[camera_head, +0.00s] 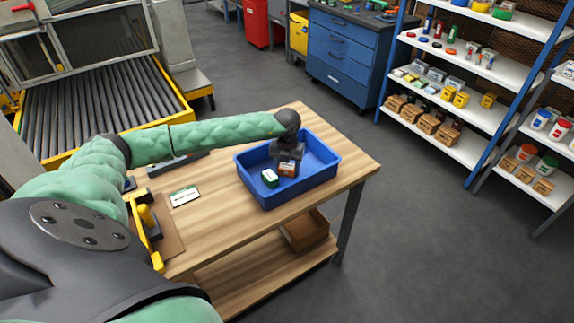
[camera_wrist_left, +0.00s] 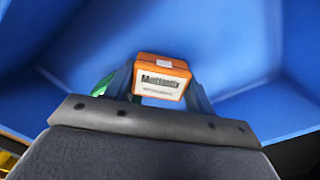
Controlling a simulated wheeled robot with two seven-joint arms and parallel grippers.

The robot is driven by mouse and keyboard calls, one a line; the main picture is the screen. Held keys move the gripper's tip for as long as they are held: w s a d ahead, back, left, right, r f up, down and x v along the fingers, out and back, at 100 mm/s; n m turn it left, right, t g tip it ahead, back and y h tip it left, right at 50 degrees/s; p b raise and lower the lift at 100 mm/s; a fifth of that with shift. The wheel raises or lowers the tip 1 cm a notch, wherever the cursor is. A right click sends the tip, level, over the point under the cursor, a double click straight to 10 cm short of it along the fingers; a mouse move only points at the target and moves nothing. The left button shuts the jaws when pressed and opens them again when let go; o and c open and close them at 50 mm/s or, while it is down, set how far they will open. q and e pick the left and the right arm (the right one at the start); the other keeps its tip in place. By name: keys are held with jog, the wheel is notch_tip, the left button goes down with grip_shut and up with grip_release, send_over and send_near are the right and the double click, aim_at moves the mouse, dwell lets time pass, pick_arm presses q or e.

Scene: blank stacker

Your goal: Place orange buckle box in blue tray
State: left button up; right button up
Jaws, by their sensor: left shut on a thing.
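The orange buckle box (camera_head: 287,169) is inside the blue tray (camera_head: 325,177), under my left gripper (camera_head: 288,160). In the left wrist view the orange box (camera_wrist_left: 161,78), with a white label, sits between the fingers of my left gripper (camera_wrist_left: 160,92), which is shut on it. The blue tray (camera_wrist_left: 235,45) fills the background there. Whether the box touches the tray floor I cannot tell. A green and white box (camera_head: 270,178) lies in the tray just left of the orange one; its green edge (camera_wrist_left: 103,86) shows behind the left finger. My right gripper is not in view.
The tray stands on a wooden table (camera_head: 225,215). A white and green card (camera_head: 185,196) and a yellow clamp-like tool (camera_head: 148,222) lie to the left. A cardboard box (camera_head: 305,232) is on the lower shelf. Shelving with several goods (camera_head: 470,95) stands at the right.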

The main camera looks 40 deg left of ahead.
aim_at(287, 166)
pick_arm(q)
jog(key=shift+f, duration=0.15)
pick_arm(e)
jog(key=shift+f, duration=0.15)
pick_arm(q)
jog(key=shift+f, duration=0.1)
jog(key=o, duration=1.1)
jog(key=shift+c, duration=0.2)
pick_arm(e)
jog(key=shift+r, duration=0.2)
pick_arm(q)
jog(key=shift+r, duration=0.2)
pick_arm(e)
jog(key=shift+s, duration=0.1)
pick_arm(q)
notch_tip(287, 166, up, 12)
jog(key=b, duration=0.5)
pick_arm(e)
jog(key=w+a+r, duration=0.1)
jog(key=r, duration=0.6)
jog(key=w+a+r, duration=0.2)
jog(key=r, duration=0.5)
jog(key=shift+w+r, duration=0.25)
